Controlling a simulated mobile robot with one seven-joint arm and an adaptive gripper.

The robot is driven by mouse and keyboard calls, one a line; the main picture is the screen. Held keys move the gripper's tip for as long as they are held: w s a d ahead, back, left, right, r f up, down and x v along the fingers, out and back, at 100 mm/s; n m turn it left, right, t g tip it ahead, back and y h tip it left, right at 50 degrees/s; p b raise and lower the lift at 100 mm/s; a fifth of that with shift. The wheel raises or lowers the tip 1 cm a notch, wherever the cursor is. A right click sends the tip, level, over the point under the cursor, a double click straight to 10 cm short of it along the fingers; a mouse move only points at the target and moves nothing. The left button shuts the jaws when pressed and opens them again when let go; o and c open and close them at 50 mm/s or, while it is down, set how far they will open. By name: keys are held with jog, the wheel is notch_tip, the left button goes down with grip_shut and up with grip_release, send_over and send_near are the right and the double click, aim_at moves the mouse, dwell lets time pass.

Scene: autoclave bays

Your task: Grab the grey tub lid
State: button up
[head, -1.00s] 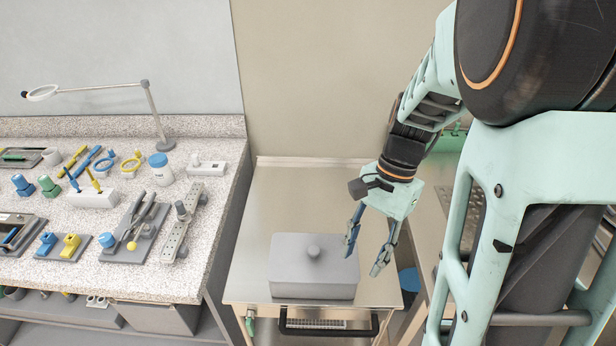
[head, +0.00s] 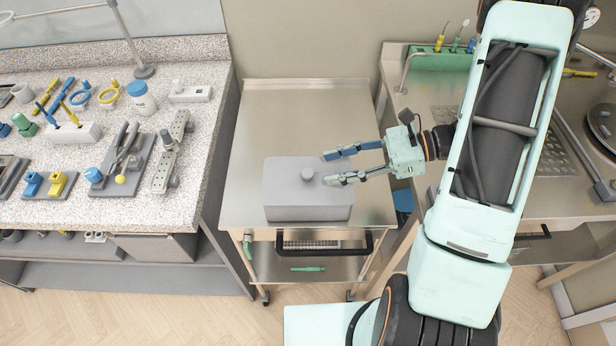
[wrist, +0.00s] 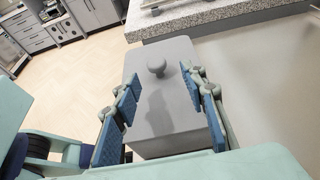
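The grey tub lid (head: 285,174) lies on top of the grey tub (head: 300,212), which stands on a steel trolley (head: 255,130). A round grey knob (head: 307,174) sticks up from the lid's middle. My gripper (head: 330,168) comes in from the right, roughly level, with its fingers pointing left at the knob. Its fingers are open and empty, and the knob is just beyond the fingertips. In the wrist view the knob (wrist: 156,66) is centred ahead between the two open fingers (wrist: 160,90), over the lid (wrist: 172,90).
A speckled bench (head: 125,215) with several tools and bottles stands left of the trolley. A black handle (head: 325,250) runs along the trolley's front edge. Another bench with a green holder (head: 437,60) is at the right. The trolley top behind the tub is clear.

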aim_at(309, 172)
jog(key=shift+a+f, duration=0.25)
jog(key=shift+a, duration=0.45)
jog(key=x, duration=0.1)
jog(key=p+x, duration=0.1)
jog(key=x, duration=0.2)
jog(key=shift+s+a+r, duration=0.2)
jog(key=shift+a+r, duration=0.1)
jog(key=shift+a, duration=0.05)
jog(key=shift+a+f+p, duration=0.25)
jog(key=shift+a+p, duration=0.05)
jog(key=shift+a, duration=0.05)
grip_shut()
